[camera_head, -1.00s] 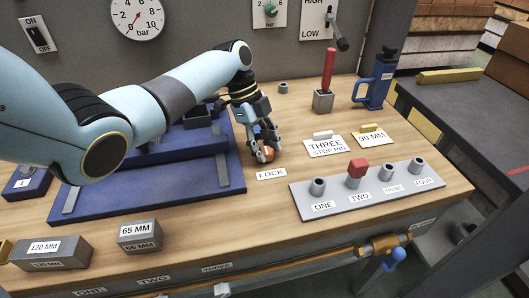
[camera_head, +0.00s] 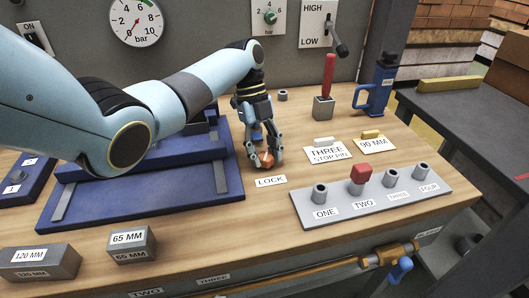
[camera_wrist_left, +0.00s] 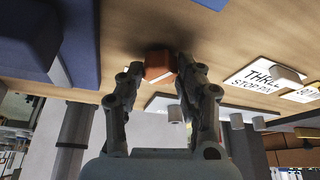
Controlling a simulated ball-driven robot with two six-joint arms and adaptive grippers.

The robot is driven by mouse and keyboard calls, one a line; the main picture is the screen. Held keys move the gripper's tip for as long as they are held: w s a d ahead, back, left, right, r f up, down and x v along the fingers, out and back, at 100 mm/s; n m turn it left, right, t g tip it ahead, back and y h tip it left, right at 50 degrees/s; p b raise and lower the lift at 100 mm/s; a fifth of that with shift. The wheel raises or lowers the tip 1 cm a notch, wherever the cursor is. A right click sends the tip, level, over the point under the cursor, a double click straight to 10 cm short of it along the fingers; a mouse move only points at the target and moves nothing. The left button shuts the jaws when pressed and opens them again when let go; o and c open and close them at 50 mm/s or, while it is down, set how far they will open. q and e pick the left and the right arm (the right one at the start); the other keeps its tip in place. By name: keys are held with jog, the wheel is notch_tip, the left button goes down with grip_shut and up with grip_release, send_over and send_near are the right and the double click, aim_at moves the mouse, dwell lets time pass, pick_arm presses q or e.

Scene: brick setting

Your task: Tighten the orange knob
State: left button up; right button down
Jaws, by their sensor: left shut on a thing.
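The orange knob (camera_head: 266,159) stands on the wooden bench just behind the LOCK label (camera_head: 271,181). My left gripper (camera_head: 264,160) reaches down over it and is shut on it, with a finger on each side. In the left wrist view the knob (camera_wrist_left: 159,64) sits between the two fingertips (camera_wrist_left: 155,75), partly hidden by them. My right gripper is not in view.
The blue fixture (camera_head: 150,190) lies left of the gripper. Grey gauge blocks (camera_head: 132,246) stand at the front left. Bare wood (camera_head: 225,228) lies in front.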

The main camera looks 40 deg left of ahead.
pick_arm(q)
jog(key=o, duration=1.1)
jog(key=shift+o, duration=0.2)
jog(key=v, duration=1.2)
jog(key=shift+d+f, duration=0.1)
jog(key=shift+f, duration=0.05)
